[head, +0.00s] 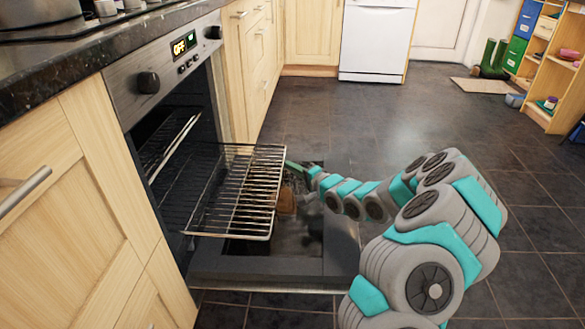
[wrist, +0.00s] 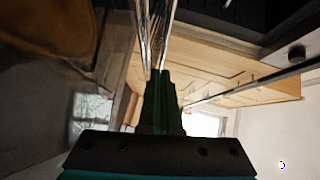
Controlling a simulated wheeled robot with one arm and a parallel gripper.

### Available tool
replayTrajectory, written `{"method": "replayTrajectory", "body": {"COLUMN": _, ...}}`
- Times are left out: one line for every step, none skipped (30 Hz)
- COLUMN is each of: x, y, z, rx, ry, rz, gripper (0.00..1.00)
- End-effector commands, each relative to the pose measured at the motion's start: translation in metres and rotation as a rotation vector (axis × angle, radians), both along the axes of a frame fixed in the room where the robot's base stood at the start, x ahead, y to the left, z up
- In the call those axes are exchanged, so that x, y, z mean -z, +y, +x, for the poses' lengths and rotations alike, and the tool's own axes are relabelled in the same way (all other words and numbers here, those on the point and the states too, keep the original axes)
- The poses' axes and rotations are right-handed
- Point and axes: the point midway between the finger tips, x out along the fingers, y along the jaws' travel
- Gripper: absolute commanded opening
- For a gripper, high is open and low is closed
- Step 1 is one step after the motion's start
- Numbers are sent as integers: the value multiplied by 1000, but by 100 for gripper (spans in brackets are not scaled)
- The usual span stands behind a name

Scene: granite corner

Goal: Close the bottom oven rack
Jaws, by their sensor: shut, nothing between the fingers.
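A wire oven rack (head: 238,190) sticks far out of the oven (head: 165,75), above the lowered oven door (head: 270,268). I cannot tell from its height alone whether it is the bottom one. My gripper (head: 291,165) is at the rack's far outer corner, with its green fingers shut and empty. In the wrist view, the shut fingertips (wrist: 160,74) point at shiny metal rack bars (wrist: 154,30), very close; whether they touch is unclear.
A brown object (head: 287,201) shows beneath the rack's outer edge, and a brown shape (wrist: 45,28) fills the wrist view's upper left. Wooden cabinets (head: 130,160) flank the oven. The tiled floor (head: 400,115) beyond the door is clear.

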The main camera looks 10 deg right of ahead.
Motion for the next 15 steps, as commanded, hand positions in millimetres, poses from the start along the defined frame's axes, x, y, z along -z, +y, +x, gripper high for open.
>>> {"method": "replayTrajectory", "body": {"x": 0, "y": 0, "z": 0, "rx": 0, "ry": 0, "rz": 0, "gripper": 0}}
{"method": "replayTrajectory", "body": {"x": 0, "y": 0, "z": 0, "rx": 0, "ry": 0, "rz": 0, "gripper": 0}}
{"method": "replayTrajectory", "body": {"x": 0, "y": 0, "z": 0, "rx": 0, "ry": 0, "rz": 0, "gripper": 0}}
{"method": "replayTrajectory", "body": {"x": 0, "y": 0, "z": 0, "rx": 0, "ry": 0, "rz": 0, "gripper": 0}}
{"method": "replayTrajectory", "body": {"x": 0, "y": 0, "z": 0, "rx": 0, "ry": 0, "rz": 0, "gripper": 0}}
{"method": "replayTrajectory", "body": {"x": 0, "y": 1, "z": 0, "rx": 0, "ry": 0, "rz": 0, "gripper": 0}}
{"method": "replayTrajectory", "body": {"x": 0, "y": 3, "z": 1, "rx": -1, "ry": 0, "rz": 0, "gripper": 0}}
{"method": "replayTrajectory", "body": {"x": 0, "y": 4, "z": 1, "rx": -1, "ry": 0, "rz": 0, "gripper": 0}}
{"method": "replayTrajectory", "body": {"x": 0, "y": 8, "z": 2, "rx": -2, "ry": 1, "rz": 1, "gripper": 0}}
{"method": "replayTrajectory", "body": {"x": 0, "y": 11, "z": 3, "rx": -2, "ry": 1, "rz": 1, "gripper": 0}}
{"method": "replayTrajectory", "body": {"x": 0, "y": 15, "z": 4, "rx": -3, "ry": 1, "rz": 0, "gripper": 0}}
{"method": "replayTrajectory", "body": {"x": 0, "y": 22, "z": 6, "rx": -4, "ry": 2, "rz": 0, "gripper": 0}}
{"method": "replayTrajectory", "body": {"x": 0, "y": 27, "z": 8, "rx": -5, "ry": 2, "rz": 0, "gripper": 0}}
{"method": "replayTrajectory", "body": {"x": 0, "y": 34, "z": 10, "rx": -6, "ry": 2, "rz": 0, "gripper": 0}}
{"method": "replayTrajectory", "body": {"x": 1, "y": 43, "z": 12, "rx": -7, "ry": 2, "rz": -1, "gripper": 0}}
